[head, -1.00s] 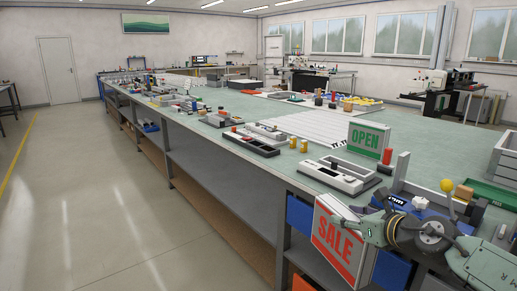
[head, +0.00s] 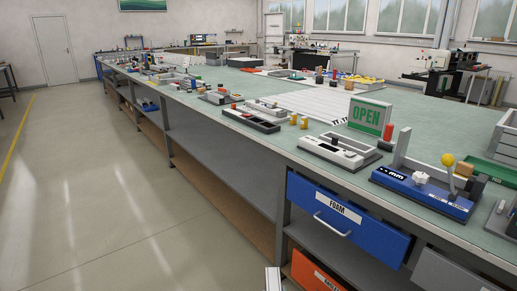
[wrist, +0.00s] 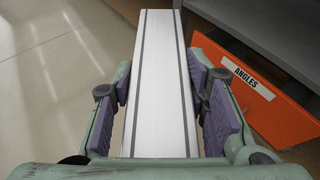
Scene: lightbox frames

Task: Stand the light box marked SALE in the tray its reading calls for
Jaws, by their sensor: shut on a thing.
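My gripper (wrist: 165,100) is shut on the light box (wrist: 162,50), with a purple pad on each side of it. The wrist view looks along its narrow white edge with two grey stripes; the SALE face is hidden. In the head view only a small part of the box (head: 272,280) shows at the bottom edge, in front of the bench, and my gripper is out of view. A blue fixture marked "mm" (head: 425,190), with an upright post and a yellow ball, stands on the bench at right. Its reading is too small to tell.
A green OPEN light box (head: 369,115) stands on the bench, behind a grey tray-like fixture (head: 340,150). A blue FOAM drawer (head: 340,215) and an orange ANGLES drawer (wrist: 262,85) are under the bench. A green tray (head: 492,172) is at right. Floor left of the bench is clear.

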